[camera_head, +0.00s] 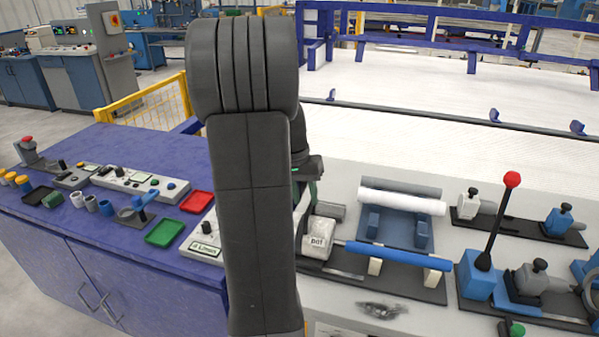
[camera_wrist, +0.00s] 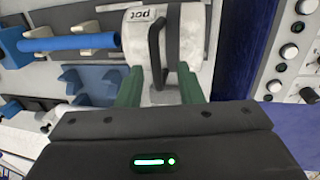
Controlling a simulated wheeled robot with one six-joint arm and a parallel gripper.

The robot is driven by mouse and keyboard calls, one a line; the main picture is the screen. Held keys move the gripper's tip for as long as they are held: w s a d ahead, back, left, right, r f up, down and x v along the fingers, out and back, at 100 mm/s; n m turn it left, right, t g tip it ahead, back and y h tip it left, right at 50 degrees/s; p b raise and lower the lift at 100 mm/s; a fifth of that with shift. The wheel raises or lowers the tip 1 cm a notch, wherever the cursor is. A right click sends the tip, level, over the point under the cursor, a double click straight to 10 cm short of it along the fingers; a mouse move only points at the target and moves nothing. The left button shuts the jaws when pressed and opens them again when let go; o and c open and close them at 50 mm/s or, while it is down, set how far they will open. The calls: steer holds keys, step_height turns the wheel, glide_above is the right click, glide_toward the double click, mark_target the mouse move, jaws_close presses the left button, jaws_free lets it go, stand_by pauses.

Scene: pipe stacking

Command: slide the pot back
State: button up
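The pot is a pale, worn block labelled "pot" (camera_head: 318,241), with its label also in the wrist view (camera_wrist: 189,45). A dark upright handle (camera_wrist: 156,48) stands on it in the wrist view. My gripper's two green fingers (camera_wrist: 160,88) are spread apart, with the handle's lower end in the gap between them. I see space on both sides of the handle, and the fingers do not seem to press on it. In the head view my arm hides most of the gripper and part of the pot.
A blue pipe (camera_head: 399,256) lies across supports to the right of the pot. A white pipe (camera_head: 403,201) and a grey pipe lie behind it. A lever with a red knob (camera_head: 512,180) rises further right. The purple bench (camera_head: 60,215) holds control boxes, a green tray and a red tray.

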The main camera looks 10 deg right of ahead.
step_height(320, 180, up, 12)
steer(key=a, duration=0.2)
steer(key=shift+w, duration=0.45)
steer(key=shift+f, duration=0.2)
steer(key=f, duration=0.4)
steer(key=d+f, duration=0.1)
steer(key=f, duration=0.3)
steer(key=s+d+f, duration=0.1)
steer(key=f, duration=0.4)
steer(key=shift+s+d, duration=0.1)
steer(key=shift+d, duration=0.05)
steer(key=shift+d+f, duration=0.15)
steer(key=shift+f, duration=0.15)
steer(key=shift+s+d+r, duration=0.1)
steer(key=shift+s+d, duration=0.05)
steer(key=shift+d, duration=0.15)
